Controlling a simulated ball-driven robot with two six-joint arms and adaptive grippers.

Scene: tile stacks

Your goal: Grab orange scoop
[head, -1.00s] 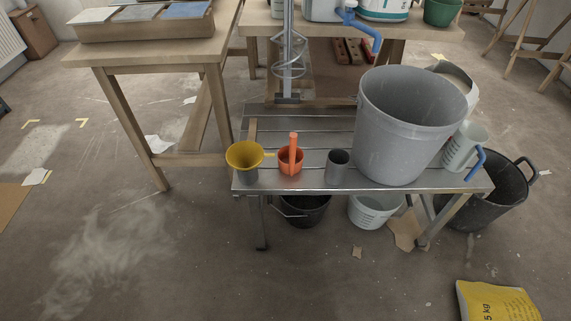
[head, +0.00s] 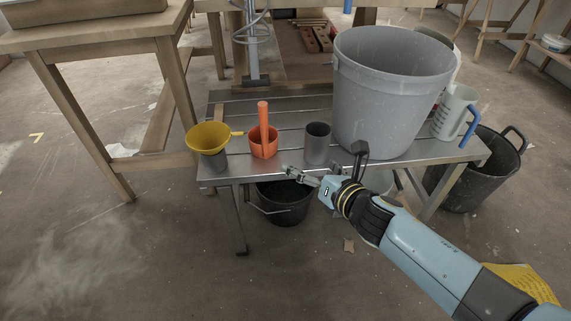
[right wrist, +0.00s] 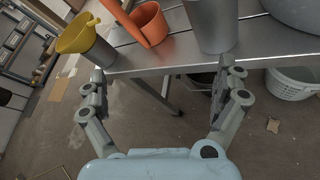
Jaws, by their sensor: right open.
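The orange scoop (head: 264,142) stands on the slatted metal bench (head: 240,168) near its front edge, with its handle pointing up. It stands between a yellow funnel and a grey cup. In the right wrist view the orange scoop (right wrist: 148,24) is at the top, beyond the fingers, partly cut off by the frame. My right gripper (head: 325,164) is open and empty at the front edge of the bench, to the right of the scoop and in front of the grey cup. Its spread fingers also show in the right wrist view (right wrist: 163,95). My left gripper is not in view.
The yellow funnel (head: 209,136) rests in a grey holder left of the scoop. The grey cup (head: 317,143) is close on its right, then a large grey bucket (head: 385,105) and a jug (head: 452,112). A black bucket (head: 284,203) sits under the bench. The floor at left is clear.

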